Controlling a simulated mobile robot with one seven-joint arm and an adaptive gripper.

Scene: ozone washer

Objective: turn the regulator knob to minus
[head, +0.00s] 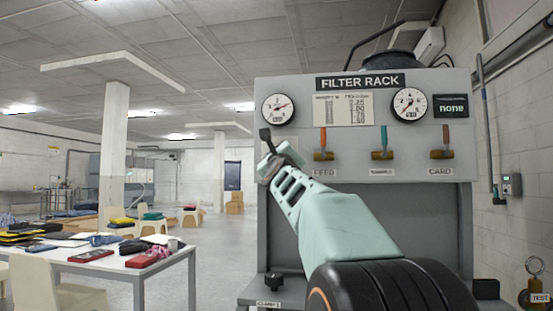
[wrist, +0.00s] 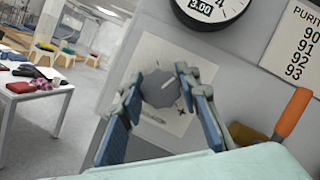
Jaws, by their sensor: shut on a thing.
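The regulator knob (wrist: 159,90) shows in the wrist view as a dark grey, many-sided knob with a pale line near its right edge. It sits over a pale square plate (wrist: 182,48) on the grey panel. In the head view my arm reaches to the panel's left edge, below the left gauge. The knob cannot be made out there.
The filter rack (head: 362,227) has a left gauge (head: 279,110), a right gauge (head: 409,104) and three valve levers, one orange (head: 323,138), to the right of my gripper. A table (head: 95,262) with folded cloths stands at left. Open floor lies between table and rack.

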